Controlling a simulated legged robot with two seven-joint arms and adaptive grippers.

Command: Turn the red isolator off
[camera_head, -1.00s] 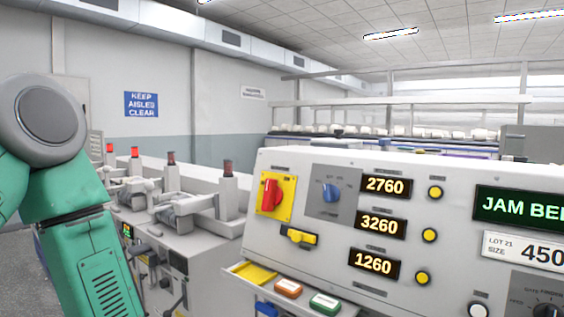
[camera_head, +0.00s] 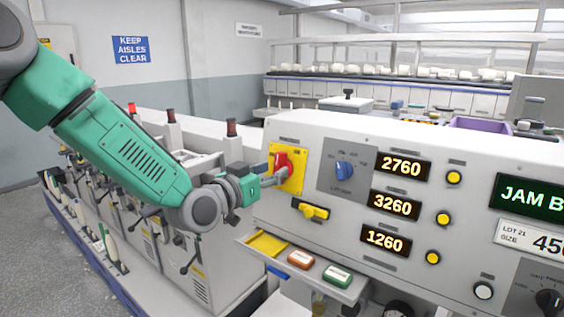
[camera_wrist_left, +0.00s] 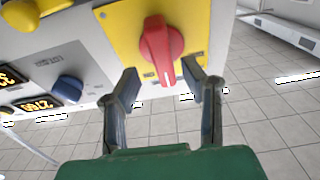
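The red isolator (camera_head: 282,162) is a red rotary handle on a yellow plate (camera_head: 297,183) at the left end of the grey control panel. In the left wrist view the red handle (camera_wrist_left: 160,48) shows ahead, its grip running roughly up and down the picture. My left gripper (camera_head: 268,176) is at the isolator in the head view. In the left wrist view my left gripper (camera_wrist_left: 163,82) is open, with one finger on each side of the handle's lower end and visible gaps to it. My right gripper is not in view.
A yellow lever (camera_head: 314,211) sits just below the isolator plate, and a blue knob (camera_head: 345,170) is to its right. A row of machines (camera_head: 160,240) stands to the left.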

